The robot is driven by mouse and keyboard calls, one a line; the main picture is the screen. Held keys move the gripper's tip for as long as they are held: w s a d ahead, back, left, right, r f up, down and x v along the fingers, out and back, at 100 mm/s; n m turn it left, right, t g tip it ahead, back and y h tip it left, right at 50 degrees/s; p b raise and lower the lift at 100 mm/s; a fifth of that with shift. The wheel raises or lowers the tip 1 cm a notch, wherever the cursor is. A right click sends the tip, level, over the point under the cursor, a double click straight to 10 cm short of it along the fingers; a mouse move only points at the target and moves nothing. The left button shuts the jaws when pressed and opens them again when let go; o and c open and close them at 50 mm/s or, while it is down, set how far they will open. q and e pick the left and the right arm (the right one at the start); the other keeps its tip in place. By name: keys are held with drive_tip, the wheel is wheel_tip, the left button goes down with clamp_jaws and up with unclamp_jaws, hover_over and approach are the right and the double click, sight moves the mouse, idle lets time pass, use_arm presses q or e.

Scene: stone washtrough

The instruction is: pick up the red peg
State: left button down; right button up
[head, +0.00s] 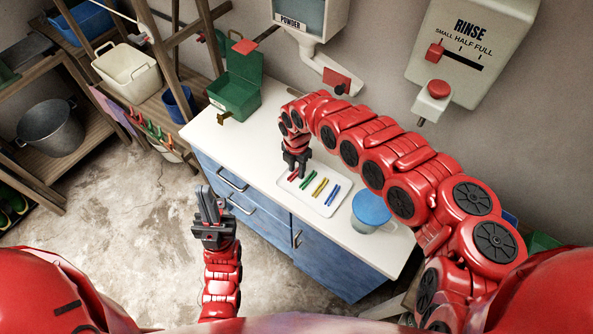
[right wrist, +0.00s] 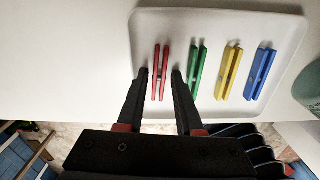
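The red peg (right wrist: 160,72) lies at the left end of a white tray (right wrist: 215,15), beside a green peg (right wrist: 197,70), a yellow peg (right wrist: 228,73) and a blue peg (right wrist: 260,74). In the head view the red peg (head: 293,175) is partly hidden by my right gripper (head: 292,172). The right wrist view shows my right gripper (right wrist: 161,72) open, with one fingertip on each side of the red peg and gaps between. Whether the tips touch the tray I cannot tell. My left gripper (head: 207,192) is raised in front of the counter, apart from the pegs; its finger gap is unclear.
The tray stands on a white counter (head: 245,150) with blue drawers. A mug with a blue top (head: 371,208) stands right of the tray. An open green box (head: 235,98) stands at the counter's far left. Powder (head: 306,15) and rinse (head: 470,50) dispensers hang on the wall.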

clamp_jaws()
drive_tip(key=shift+r, duration=0.15)
